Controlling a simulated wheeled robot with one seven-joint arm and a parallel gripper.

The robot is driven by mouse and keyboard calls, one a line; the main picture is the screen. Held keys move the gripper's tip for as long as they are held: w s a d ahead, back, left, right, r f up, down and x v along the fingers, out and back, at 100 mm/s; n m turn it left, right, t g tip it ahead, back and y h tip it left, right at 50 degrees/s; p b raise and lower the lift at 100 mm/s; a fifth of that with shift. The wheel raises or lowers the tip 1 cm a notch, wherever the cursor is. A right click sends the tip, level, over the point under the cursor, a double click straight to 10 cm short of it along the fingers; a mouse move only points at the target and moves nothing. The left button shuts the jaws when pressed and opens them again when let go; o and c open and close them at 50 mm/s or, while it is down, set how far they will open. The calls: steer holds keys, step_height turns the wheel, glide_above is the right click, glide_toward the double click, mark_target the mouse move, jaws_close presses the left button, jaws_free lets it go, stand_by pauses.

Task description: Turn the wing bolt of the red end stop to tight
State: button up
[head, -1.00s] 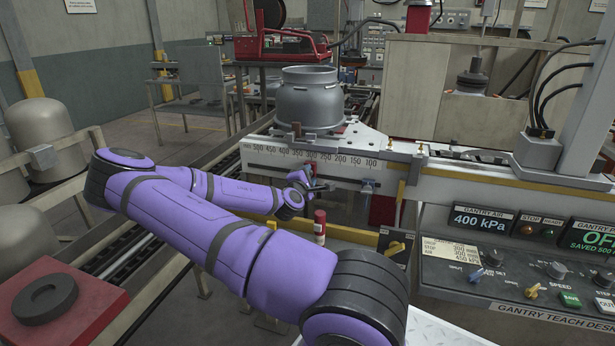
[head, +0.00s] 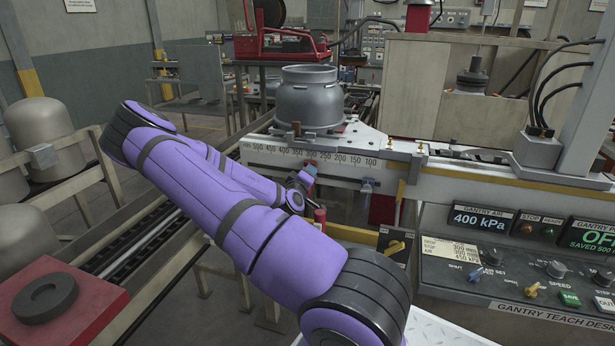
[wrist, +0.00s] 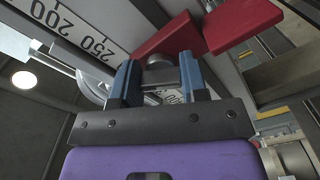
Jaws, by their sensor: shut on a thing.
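The red end stop (wrist: 168,38) shows in the wrist view just beyond my fingers, beside the numbered scale near the 250 mark. My gripper (wrist: 160,78) has its two blue fingers shut on the grey wing bolt (wrist: 160,68) at the stop's face. The bolt's wings are largely hidden between the fingers, so I cannot tell how tight it is. In the head view my gripper (head: 303,181) is at the front of the rail, below the scale, and the stop is mostly hidden there.
The white scale (head: 335,160) runs along the rail's front. A grey vessel (head: 308,98) stands above it. A blue-handled fitting (head: 367,186) hangs right of my gripper. A red cylinder (head: 320,214) stands below it. The gantry desk (head: 510,280) is at front right.

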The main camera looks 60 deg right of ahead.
steer(key=m, duration=0.5)
steer(key=shift+f+m, duration=0.1)
steer(key=shift+m, duration=0.2)
steer(key=shift+w+m, duration=0.1)
steer(key=shift+m, duration=2)
steer(key=o, duration=0.9)
steer(key=v, duration=1.1)
